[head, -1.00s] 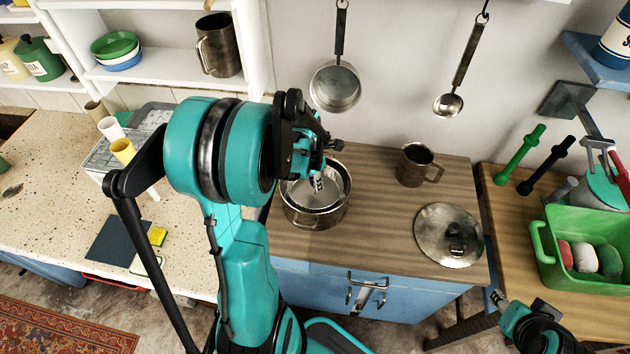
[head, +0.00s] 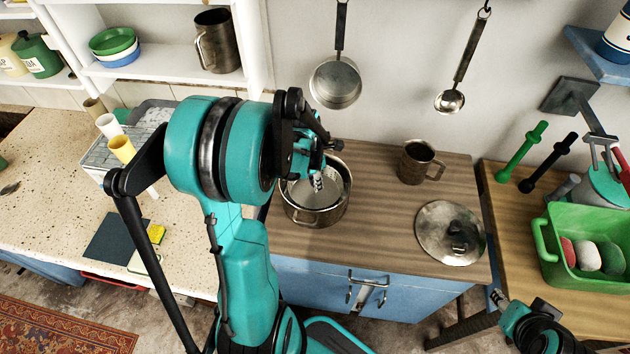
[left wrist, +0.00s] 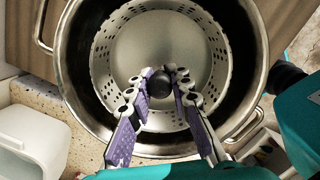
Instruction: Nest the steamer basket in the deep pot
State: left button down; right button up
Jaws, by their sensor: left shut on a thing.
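The deep pot (head: 312,217) is a steel pot standing on the wooden worktop, partly behind my left arm. The steamer basket (head: 328,191), a round metal basket with a perforated wall, is within the pot's rim. In the left wrist view the basket (left wrist: 198,48) is surrounded by the pot wall (left wrist: 72,72), with a dark gap around it. Whether it rests on the pot's bottom cannot be told. My left gripper (left wrist: 166,76) is shut on the basket's dark central knob (left wrist: 159,84). My right gripper (head: 497,297) is empty-looking at lower right, away from the pot; its jaw opening is unclear.
A metal mug (head: 416,163) and a round lid (head: 437,222) with a dark knob lie right of the pot. A pan (head: 336,84) and a ladle (head: 449,101) hang on the wall behind. A green tub (head: 580,272) stands far right. Worktop between pot and lid is clear.

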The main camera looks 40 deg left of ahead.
pick_arm(q)
jog(key=shift+f, duration=0.2)
dwell(0.4)
jog(key=c, duration=0.8)
grip_release()
jog(key=shift+r, duration=0.15)
jog(key=shift+r+p, duration=2.55)
jog(key=shift+r, duration=0.9)
